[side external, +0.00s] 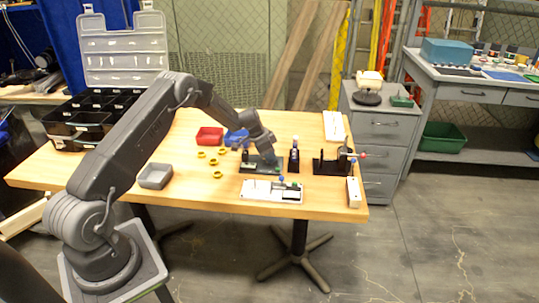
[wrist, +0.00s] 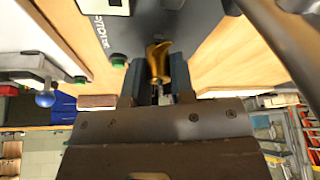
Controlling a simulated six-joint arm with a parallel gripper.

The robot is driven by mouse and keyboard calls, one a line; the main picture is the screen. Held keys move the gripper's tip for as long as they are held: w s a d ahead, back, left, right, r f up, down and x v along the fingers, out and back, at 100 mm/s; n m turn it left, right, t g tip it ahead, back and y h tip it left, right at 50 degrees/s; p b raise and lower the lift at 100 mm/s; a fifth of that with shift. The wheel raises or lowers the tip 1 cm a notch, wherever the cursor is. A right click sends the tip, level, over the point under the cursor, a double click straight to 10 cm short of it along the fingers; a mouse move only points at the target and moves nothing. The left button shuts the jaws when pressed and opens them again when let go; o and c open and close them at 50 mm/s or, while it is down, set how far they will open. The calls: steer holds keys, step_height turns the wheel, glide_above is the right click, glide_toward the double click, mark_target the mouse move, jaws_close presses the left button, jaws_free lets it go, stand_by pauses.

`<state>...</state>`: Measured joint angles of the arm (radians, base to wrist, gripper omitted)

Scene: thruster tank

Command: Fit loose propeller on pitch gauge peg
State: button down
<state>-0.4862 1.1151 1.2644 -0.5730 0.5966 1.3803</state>
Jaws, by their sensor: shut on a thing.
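My gripper (wrist: 150,85) is shut on a brass-coloured piece (wrist: 158,58), which looks like the propeller; only part of it shows between the jaws. A grey plate with white lettering (wrist: 140,32) and green buttons lies just beyond the jaws in the wrist view. In the side external view my gripper (side external: 268,160) is low over a dark base plate (side external: 246,168) with green parts, and it hides the held piece. A dark upright post with a blue top (side external: 294,157) stands just right of it. I cannot tell which part is the pitch gauge peg.
A white board with a blue knob (side external: 262,197) lies in front, and a dark fixture with a red knob (side external: 328,167) stands to the right. Several yellow rings (side external: 217,174), a red tray (side external: 209,134) and a grey tray (side external: 156,177) lie left.

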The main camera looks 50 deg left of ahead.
steer(key=shift+f, duration=0.45)
steer(key=c, duration=0.9)
jaws_free()
steer(key=shift+r, duration=0.1)
steer(key=v, duration=1.1)
steer(key=w+v, duration=0.1)
steer(key=v, duration=0.5)
steer(key=shift+d+r, duration=0.2)
steer(key=shift+r, duration=0.2)
